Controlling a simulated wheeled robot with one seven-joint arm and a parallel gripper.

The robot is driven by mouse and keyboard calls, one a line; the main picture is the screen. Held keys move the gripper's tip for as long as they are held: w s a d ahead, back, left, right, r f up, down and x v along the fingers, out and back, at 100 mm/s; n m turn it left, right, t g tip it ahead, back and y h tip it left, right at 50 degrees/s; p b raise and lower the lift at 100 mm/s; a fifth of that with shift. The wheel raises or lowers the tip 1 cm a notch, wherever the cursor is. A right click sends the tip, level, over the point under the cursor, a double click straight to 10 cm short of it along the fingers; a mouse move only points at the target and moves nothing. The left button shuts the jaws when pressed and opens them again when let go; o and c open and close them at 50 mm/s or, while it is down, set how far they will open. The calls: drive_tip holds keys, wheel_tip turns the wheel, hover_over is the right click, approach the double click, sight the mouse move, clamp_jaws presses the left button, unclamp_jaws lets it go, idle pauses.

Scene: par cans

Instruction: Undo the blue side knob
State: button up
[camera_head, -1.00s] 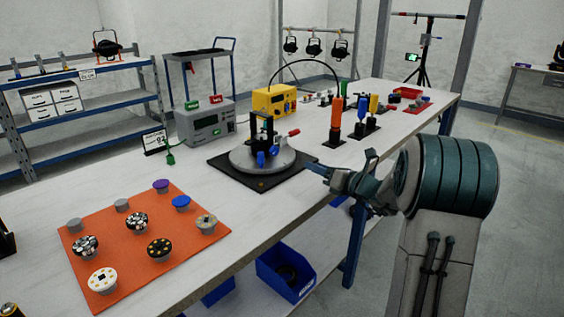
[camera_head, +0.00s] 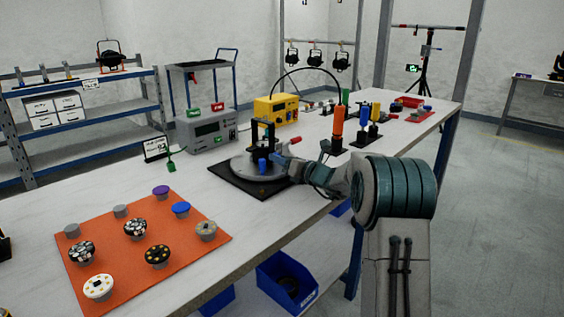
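The blue side knob (camera_head: 262,165) is on the near side of a black bracket (camera_head: 256,133) that stands on a round grey turntable (camera_head: 241,168). A red-handled part (camera_head: 293,141) sticks out to the right of the bracket. My gripper (camera_head: 291,169) is at the right edge of the turntable, to the right of the blue knob and seemingly a small gap from it. Its fingers are small and dark here, so I cannot tell whether they are open or shut.
The turntable sits on a black square base (camera_head: 227,177). An orange mat (camera_head: 190,262) with several knobs lies to the left. A grey box (camera_head: 207,130) and a yellow box (camera_head: 277,109) stand behind. Orange (camera_head: 338,122) and blue (camera_head: 363,113) upright tools stand to the right.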

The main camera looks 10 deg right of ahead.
drive_tip(key=c, duration=0.7)
drive_tip(key=n+b, duration=0.2)
drive_tip(key=b, duration=0.1)
drive_tip(key=shift+f+n, duration=0.15)
drive_tip(key=shift+n, duration=0.25)
drive_tip(key=n+b, duration=0.2)
drive_tip(key=shift+n+b, duration=0.3)
drive_tip(key=shift+b, duration=0.05)
drive_tip(key=n+b, duration=0.3)
drive_tip(key=shift+s+n+b, duration=0.1)
drive_tip(key=shift+n+b, duration=0.2)
drive_tip(key=shift+n, duration=0.1)
drive_tip(key=shift+r, duration=0.2)
